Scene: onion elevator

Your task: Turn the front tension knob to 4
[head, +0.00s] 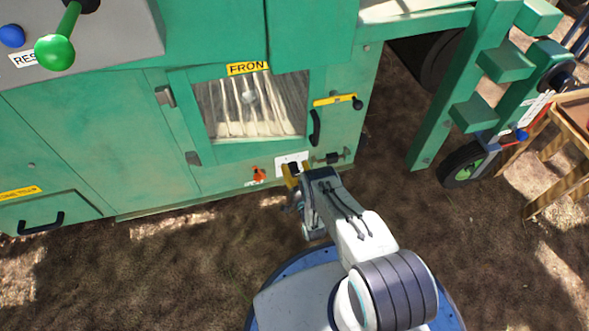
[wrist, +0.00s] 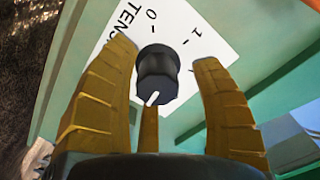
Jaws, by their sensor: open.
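The front tension knob (wrist: 157,72) is black with a white pointer line at its lower left edge in the wrist view. It sits on a white label (wrist: 185,30) showing part of the word TENSION and the marks 0 and 1; the other numbers are hidden. In the head view the label (head: 304,158) is low on the green machine's front. My gripper (wrist: 164,58) is open, with yellow fingers left and right of the knob and a third below it. I see gaps at both sides. In the head view my gripper (head: 291,176) is at the label and largely covers the knob.
Left of the label is a small orange-red handle (head: 259,174). Right of it is a dark latch (head: 331,158). Above is a window (head: 250,105) under a yellow FRONT sign (head: 247,68). A wheel (head: 472,165) and wooden table (head: 560,135) stand right. Bare ground lies in front.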

